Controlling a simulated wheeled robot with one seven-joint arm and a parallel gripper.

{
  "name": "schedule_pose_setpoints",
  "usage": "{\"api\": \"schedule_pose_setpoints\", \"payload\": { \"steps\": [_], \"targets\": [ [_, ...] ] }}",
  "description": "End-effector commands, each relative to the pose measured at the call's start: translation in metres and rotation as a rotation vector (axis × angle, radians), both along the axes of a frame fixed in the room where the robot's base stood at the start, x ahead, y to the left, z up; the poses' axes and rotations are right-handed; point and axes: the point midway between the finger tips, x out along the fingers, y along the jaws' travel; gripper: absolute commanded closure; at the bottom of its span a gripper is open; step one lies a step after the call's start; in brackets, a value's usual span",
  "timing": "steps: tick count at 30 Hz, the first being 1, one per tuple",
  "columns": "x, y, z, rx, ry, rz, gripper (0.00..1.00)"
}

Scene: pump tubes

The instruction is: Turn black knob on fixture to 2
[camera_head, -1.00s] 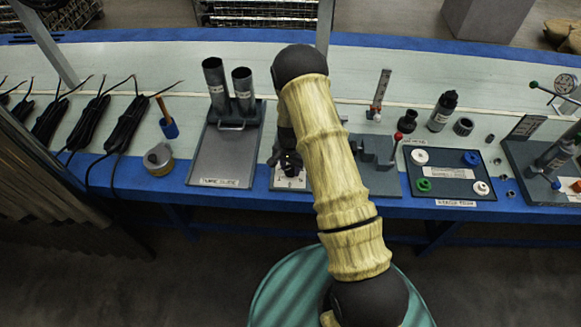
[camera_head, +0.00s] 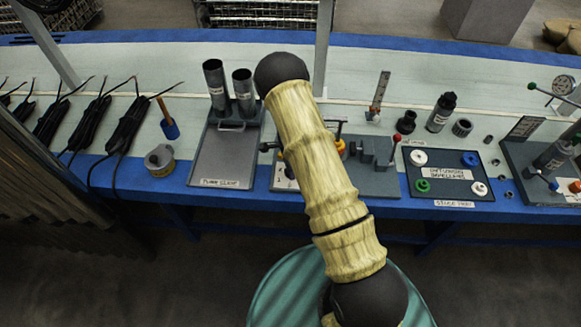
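The fixture (camera_head: 377,183) is a grey plate with a grey clamp block, on the front part of the bench, partly behind my arm. A white label plate (camera_head: 284,178) shows at the fixture's left, just left of my arm. The black knob cannot be made out; my arm covers most of that area. A small dark part (camera_head: 266,147) and an orange part (camera_head: 281,155) stick out left of my arm, but I cannot tell what they belong to. My gripper is hidden behind my own pale, ribbed arm, so its fingers and their opening do not show.
A grey tray (camera_head: 222,165) with two upright tubes stands left of the fixture. Right of it lies a dark board (camera_head: 437,187) with coloured rings. Black bottles and caps stand behind. Black cables (camera_head: 128,125) lie at the left. The bench's back strip is mostly clear.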

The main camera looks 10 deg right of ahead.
Motion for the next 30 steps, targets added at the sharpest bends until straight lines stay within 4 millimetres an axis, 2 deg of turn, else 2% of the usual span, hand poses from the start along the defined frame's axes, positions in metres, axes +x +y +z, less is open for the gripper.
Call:
{"api": "schedule_pose_setpoints", "payload": {
  "steps": [18, 19, 21, 22, 30],
  "targets": [
    [0.0011, 0.0007, 0.0005, 0.0, -0.003, -0.056, 0.85],
    [0.0011, 0.0007, 0.0005, 0.001, -0.003, -0.056, 0.57],
    [0.001, 0.0007, 0.0005, 0.001, -0.002, -0.056, 0.43],
    [0.0009, 0.0006, 0.0004, 0.001, -0.002, -0.056, 0.41],
    [0.0004, 0.0003, 0.0006, 0.0, -0.001, -0.056, 0.41]
  ]
}}
